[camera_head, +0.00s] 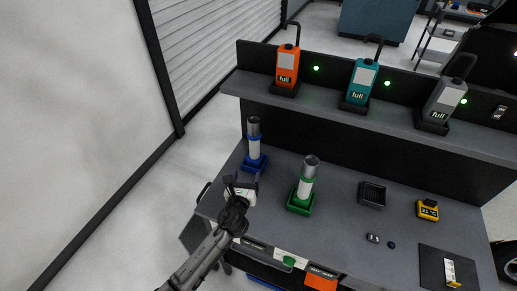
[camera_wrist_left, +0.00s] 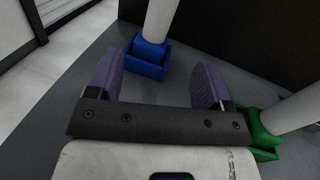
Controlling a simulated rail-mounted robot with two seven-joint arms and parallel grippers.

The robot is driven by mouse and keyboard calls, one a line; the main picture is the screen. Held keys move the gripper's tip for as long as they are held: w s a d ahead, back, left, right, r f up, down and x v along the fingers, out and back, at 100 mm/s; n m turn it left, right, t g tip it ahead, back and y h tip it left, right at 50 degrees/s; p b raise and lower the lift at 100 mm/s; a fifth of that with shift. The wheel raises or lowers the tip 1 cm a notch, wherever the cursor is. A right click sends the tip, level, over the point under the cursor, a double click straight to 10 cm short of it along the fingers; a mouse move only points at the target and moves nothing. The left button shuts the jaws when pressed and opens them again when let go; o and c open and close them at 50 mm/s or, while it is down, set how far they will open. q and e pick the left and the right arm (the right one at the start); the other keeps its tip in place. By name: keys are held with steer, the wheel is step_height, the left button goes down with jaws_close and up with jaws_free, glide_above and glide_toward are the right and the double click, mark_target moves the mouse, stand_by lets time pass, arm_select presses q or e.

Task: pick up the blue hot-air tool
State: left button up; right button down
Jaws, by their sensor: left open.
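The blue hot-air tool (camera_head: 254,145) stands upright in a blue holder (camera_head: 254,164) at the left end of the workbench. It has a pale body and a dark grey top. In the left wrist view the lower part of the blue tool (camera_wrist_left: 158,22) and its blue holder (camera_wrist_left: 147,60) show ahead, just beyond the fingertips; its top is out of frame. My left gripper (camera_head: 241,181) is in front of the blue tool, apart from it. Its two purple fingers (camera_wrist_left: 155,80) are spread with nothing between them. My right gripper is in neither view.
A similar green tool (camera_head: 306,183) stands in a green holder (camera_head: 300,204) close to the right of my left gripper. A black tray (camera_head: 372,194) and a yellow device (camera_head: 428,209) lie farther right. A raised shelf (camera_head: 330,112) with several "full" units runs behind.

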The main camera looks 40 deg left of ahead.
mark_target(254, 152)
arm_select(q)
steer(key=shift+m, duration=0.7)
steer(key=b+x, duration=0.1)
steer(key=x, duration=0.7)
steer(key=shift+w+a, duration=0.2)
steer(key=shift+a, duration=0.05)
steer(key=b+x, duration=0.2)
steer(key=x, duration=0.2)
steer(key=shift+w+f, duration=0.1)
steer(key=shift+w, duration=0.1)
steer(key=shift+w+a, duration=0.25)
steer(key=shift+w, duration=0.15)
steer(key=c, duration=1.4)
